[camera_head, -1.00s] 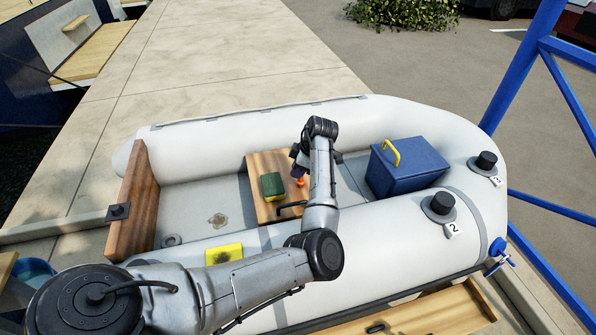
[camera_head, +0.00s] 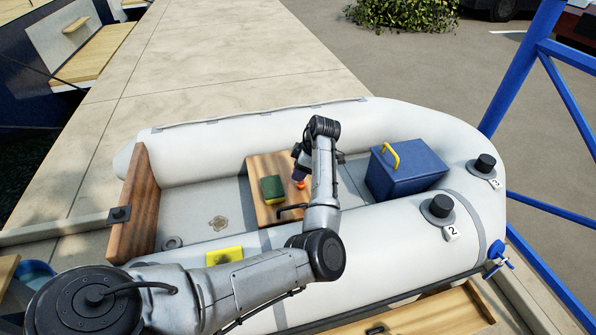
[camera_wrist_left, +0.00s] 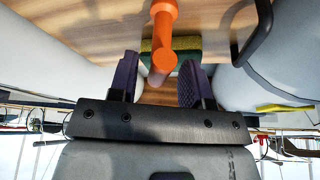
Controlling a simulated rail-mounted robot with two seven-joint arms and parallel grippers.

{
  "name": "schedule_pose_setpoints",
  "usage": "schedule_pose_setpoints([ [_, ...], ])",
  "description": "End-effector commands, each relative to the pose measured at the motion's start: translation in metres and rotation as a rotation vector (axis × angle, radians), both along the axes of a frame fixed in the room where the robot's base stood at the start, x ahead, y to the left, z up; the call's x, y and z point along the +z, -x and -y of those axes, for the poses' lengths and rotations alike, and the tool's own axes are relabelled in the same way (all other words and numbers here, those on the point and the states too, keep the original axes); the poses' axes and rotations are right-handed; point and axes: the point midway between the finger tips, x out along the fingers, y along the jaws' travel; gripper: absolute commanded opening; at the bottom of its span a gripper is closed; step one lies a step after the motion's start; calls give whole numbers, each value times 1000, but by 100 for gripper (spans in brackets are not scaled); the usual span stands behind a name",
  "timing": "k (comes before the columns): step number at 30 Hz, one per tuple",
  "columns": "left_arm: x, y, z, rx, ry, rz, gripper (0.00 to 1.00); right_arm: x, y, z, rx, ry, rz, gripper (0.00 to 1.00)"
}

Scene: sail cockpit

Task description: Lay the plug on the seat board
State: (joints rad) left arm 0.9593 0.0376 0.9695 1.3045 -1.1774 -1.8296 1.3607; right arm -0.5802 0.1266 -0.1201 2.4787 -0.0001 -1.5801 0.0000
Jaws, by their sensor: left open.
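The orange plug (camera_head: 301,184) is at the wooden seat board (camera_head: 264,165), just right of the sponge, in the head view. In the wrist view the plug (camera_wrist_left: 163,45) reaches in between the two purple fingers of my left gripper (camera_wrist_left: 158,80), with the board behind it. The fingers are apart and do not visibly grip it. I cannot tell whether the plug rests on the board. In the head view my left gripper (camera_head: 299,167) is low over the board, partly hidden by my arm. My right gripper is not in view.
A green and yellow sponge (camera_head: 272,189) lies on the board. A black handle (camera_head: 291,208) is near the board's front edge. A blue box (camera_head: 405,168) with a yellow handle stands to the right.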

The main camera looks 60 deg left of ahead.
Motion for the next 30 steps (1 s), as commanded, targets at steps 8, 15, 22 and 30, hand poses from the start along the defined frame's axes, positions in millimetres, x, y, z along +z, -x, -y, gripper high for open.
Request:
schedule_pose_setpoints([
  [8, 55, -17, 12, -2, -1, 1, 44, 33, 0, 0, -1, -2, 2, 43],
  [15, 85, -27, 21, -1, 0, 0, 44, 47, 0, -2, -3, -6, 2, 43],
  [22, 98, -32, 24, -1, -1, 0, 44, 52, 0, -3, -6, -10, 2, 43],
  [30, 99, -33, 25, 0, -1, 0, 44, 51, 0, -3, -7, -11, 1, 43],
])
